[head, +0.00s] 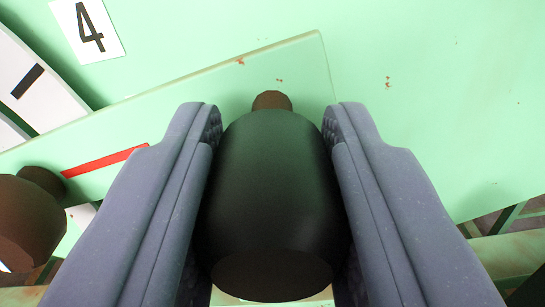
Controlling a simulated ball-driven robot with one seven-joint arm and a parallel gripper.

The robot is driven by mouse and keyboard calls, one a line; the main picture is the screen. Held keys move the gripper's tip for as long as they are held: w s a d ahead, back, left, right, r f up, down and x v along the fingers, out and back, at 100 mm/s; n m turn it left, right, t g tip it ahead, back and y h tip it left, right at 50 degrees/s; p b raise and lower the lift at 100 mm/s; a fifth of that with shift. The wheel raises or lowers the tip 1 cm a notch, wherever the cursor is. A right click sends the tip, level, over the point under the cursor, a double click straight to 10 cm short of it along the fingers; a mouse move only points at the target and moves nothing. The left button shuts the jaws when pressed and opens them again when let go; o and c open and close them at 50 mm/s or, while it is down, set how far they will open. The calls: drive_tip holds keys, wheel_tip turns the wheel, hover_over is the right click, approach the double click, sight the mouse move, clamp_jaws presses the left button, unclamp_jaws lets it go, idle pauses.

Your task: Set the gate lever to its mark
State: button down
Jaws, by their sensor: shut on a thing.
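The gate lever shows as a pale green flat bar (215,85) running from the lower left to the upper middle. Near its right end stands a dark, rounded knob (268,190) on a short brown stem. My gripper (270,130) is shut on this knob, one grey finger on each side. A red stripe (105,160) lies on the bar to the left. At the upper left, part of a white plate with a black mark (27,82) shows. I cannot tell whether the red stripe lines up with any mark.
A white label with the number 4 (88,30) is on the green panel (430,90) above the bar. A brown round knob or boss (30,215) stands at the left edge. The panel to the right is bare apart from small rust spots. Dark gaps show at the lower right.

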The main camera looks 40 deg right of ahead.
drive_tip(key=c, duration=0.8)
unclamp_jaws()
drive_tip(key=p+v, duration=0.1)
drive_tip(key=v, duration=0.7)
drive_tip(key=shift+p, duration=0.35)
